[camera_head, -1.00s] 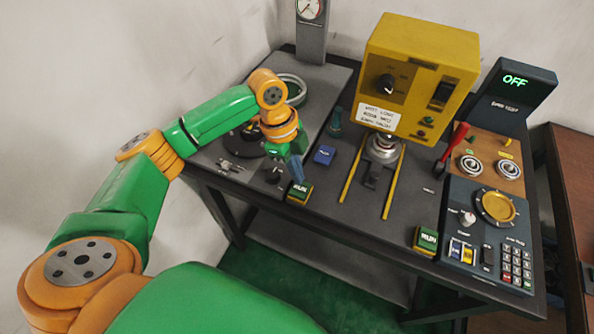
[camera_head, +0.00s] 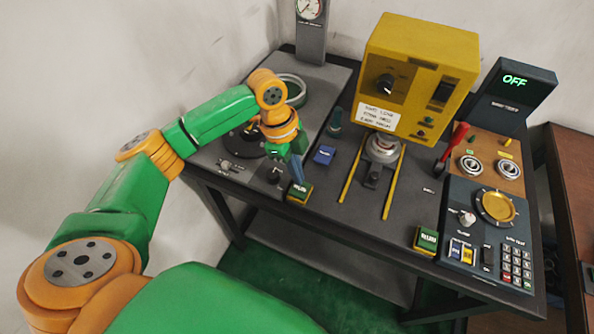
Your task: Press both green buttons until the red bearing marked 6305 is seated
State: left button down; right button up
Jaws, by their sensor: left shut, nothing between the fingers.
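One green button (camera_head: 299,194) sits in a yellow box at the front edge of the bench. My left gripper (camera_head: 297,183) is shut and empty, pointing down with its tip at or just above this button; I cannot tell if it touches. The other green button (camera_head: 427,239) stands in a yellow box at the front right, with nothing on it. A ring-shaped metal part (camera_head: 382,147) sits under the yellow press (camera_head: 414,80), between yellow rails. Two bearings (camera_head: 471,166) lie on the brown board; no 6305 mark is readable. My right gripper is not in view.
A red-handled lever (camera_head: 455,142) stands right of the press. A keypad panel (camera_head: 488,232) with a gold dish is at the right. A display (camera_head: 514,84) reads OFF.

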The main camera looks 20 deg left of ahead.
pick_arm(q)
jog(key=shift+f, duration=0.1)
dwell(0.3)
jog(key=shift+a+b+x, duration=0.15)
jog(key=shift+b+x, duration=0.2)
jog(key=shift+x, duration=0.3)
jog(key=shift+a+b+x, duration=0.15)
jog(key=shift+b+x, duration=0.2)
jog(key=shift+x, duration=0.3)
jog(key=shift+r+p, duration=0.2)
jog(key=shift+p, duration=0.5)
